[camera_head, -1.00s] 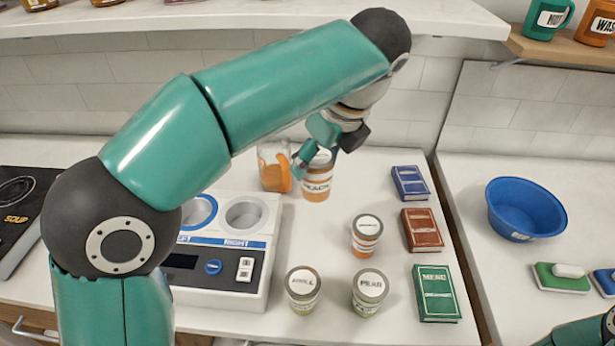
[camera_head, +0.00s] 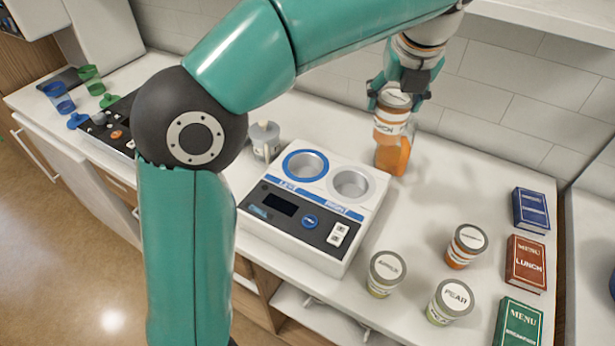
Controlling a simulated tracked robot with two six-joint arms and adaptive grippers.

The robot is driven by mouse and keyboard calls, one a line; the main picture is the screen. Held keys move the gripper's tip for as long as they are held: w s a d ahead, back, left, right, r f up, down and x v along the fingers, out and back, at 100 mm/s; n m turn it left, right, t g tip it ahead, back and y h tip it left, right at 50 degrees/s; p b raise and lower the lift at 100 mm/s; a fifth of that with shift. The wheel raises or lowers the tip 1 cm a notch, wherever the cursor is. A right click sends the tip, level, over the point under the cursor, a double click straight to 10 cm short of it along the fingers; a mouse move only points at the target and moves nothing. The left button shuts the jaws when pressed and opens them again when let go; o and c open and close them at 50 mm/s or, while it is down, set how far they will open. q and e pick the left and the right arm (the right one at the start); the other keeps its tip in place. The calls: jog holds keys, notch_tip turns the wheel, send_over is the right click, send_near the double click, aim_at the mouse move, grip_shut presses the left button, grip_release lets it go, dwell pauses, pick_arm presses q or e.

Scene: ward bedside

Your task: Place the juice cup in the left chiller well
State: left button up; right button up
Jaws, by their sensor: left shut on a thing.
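My left gripper (camera_head: 400,92) is shut on the peach juice cup (camera_head: 391,128), an orange cup with a white label and grey lid. It holds the cup roughly upright, apparently above the counter, behind and to the right of the chiller. The white chiller (camera_head: 288,228) stands in the middle of the counter. Its left well (camera_head: 305,166) has a blue ring and looks empty. Its right well (camera_head: 350,185) has a plain rim and also looks empty. My right gripper is not in view.
An orange jug (camera_head: 394,158) stands just behind and below the held cup. A grey lidded container (camera_head: 265,140) is behind the chiller's left side. The apple cup (camera_head: 385,274), pear cup (camera_head: 449,303) and another orange cup (camera_head: 465,246) stand right of the chiller, near the menu books (camera_head: 525,262).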

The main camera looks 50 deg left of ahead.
pick_arm(q)
jog(key=s+a+r+n+g, duration=0.1)
jog(key=s+a+n, duration=0.3)
jog(key=a, duration=1.1)
jog(key=b, duration=0.3)
send_near(306, 152)
jog(key=shift+m+y, duration=0.3)
jog(key=shift+y, duration=0.1)
jog(key=shift+s+d+f, duration=0.15)
jog(key=shift+s+f, duration=0.1)
jog(key=shift+f, duration=0.5)
jog(key=shift+s+d+f, duration=0.2)
jog(key=shift+s+f, duration=0.1)
jog(key=shift+f, duration=0.45)
jog(key=shift+s+d+f, duration=0.15)
jog(key=shift+s+f, duration=0.1)
jog(key=shift+f, duration=0.5)
jog(key=shift+f, duration=0.1)
jog(key=o, duration=1.3)
